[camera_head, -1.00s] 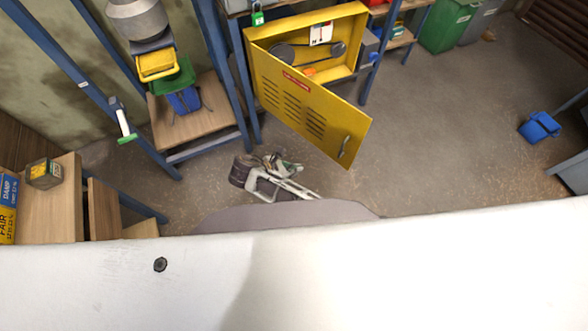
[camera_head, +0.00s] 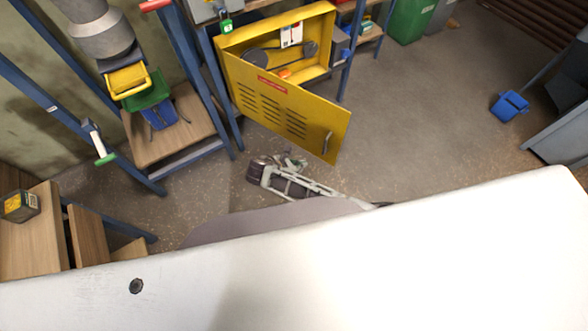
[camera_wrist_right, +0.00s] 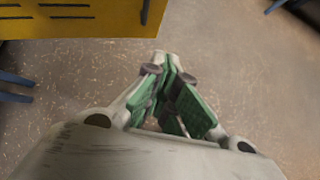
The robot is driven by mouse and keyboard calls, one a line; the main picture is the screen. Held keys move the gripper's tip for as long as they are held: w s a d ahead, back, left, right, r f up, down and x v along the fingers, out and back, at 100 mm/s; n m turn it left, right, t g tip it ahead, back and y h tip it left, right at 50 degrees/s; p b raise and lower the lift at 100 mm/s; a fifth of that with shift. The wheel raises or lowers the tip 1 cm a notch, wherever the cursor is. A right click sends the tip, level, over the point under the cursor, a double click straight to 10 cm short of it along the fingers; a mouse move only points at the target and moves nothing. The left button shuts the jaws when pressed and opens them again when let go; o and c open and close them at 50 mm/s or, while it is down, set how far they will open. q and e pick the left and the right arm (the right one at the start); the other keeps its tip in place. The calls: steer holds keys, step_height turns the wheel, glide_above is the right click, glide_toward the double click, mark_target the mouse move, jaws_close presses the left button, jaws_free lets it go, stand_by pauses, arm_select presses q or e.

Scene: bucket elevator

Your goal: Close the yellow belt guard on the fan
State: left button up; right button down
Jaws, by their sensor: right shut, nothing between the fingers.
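The yellow belt guard (camera_head: 285,110) is a louvred door with a red label and a grey handle (camera_head: 326,143). It stands open, hinged at the left of a yellow housing (camera_head: 328,35) that shows the belt and pulleys (camera_head: 280,55). My right gripper (camera_head: 291,162) is below the door in the head view, left of its handle, with its fingertips small and partly hidden. In the right wrist view its green-padded fingers (camera_wrist_right: 172,92) are shut and empty. The door's louvred face (camera_wrist_right: 85,18) fills the top left there, apart from the fingers. My left gripper is not in view.
A blue frame with a wooden shelf (camera_head: 170,130) stands left of the housing. A green lock (camera_head: 225,24) hangs above it. A blue bucket (camera_head: 510,105) lies at the right beside a grey bench (camera_head: 560,125). The floor (camera_head: 420,110) between door and bucket is clear.

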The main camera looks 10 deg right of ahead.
steer(key=shift+w+d, duration=0.15)
steer(key=shift+d, duration=0.1)
stand_by(0.3)
